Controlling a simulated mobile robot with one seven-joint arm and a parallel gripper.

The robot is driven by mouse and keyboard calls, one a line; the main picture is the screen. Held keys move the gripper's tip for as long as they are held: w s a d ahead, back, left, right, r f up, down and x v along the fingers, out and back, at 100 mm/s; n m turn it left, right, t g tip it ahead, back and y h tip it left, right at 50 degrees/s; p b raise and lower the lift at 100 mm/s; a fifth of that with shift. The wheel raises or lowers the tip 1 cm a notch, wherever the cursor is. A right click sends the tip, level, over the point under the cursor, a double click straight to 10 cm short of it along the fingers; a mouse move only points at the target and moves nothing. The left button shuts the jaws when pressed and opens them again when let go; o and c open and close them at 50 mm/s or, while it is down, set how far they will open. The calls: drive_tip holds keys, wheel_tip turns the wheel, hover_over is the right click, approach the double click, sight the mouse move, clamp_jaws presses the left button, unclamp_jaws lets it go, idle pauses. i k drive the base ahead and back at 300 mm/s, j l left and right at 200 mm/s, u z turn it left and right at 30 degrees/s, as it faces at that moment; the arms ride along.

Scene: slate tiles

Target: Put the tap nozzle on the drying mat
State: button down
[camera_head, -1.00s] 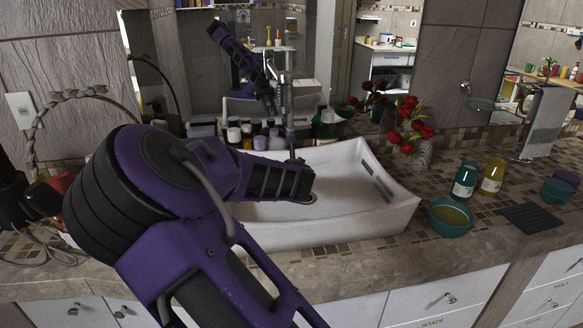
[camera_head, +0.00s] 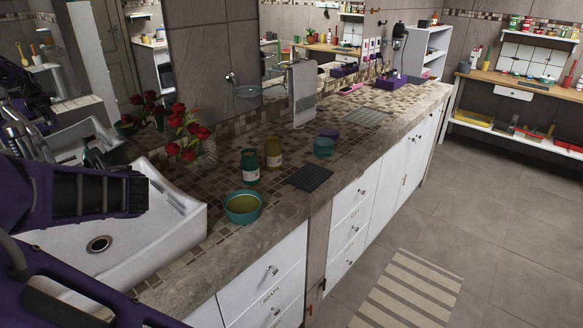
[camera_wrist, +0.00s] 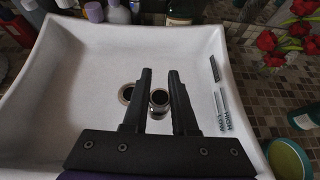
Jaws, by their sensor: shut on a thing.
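The tap nozzle (camera_wrist: 159,109) is a small round metal piece with a dark opening. In the wrist view it sits between the fingertips of my gripper (camera_wrist: 158,88), which is shut on it. My gripper (camera_head: 136,194) is above the white sink basin (camera_head: 160,237) in the head view, where the nozzle cannot be made out. The drying mat (camera_head: 310,178) is a dark ribbed square lying flat on the tiled counter, right of the sink and near the front edge. Its top is bare.
A teal bowl (camera_head: 243,207) stands between sink and mat. Red flowers (camera_head: 187,135) rise at the sink's back corner. The sink rim (camera_head: 203,211) is raised.

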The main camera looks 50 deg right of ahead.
sight(310, 176)
drive_tip(key=l+z, duration=0.15)
drive_tip(key=l, duration=0.85)
drive_tip(key=l+z, duration=0.15)
drive_tip(key=l, duration=0.8)
drive_tip(key=i, duration=0.05)
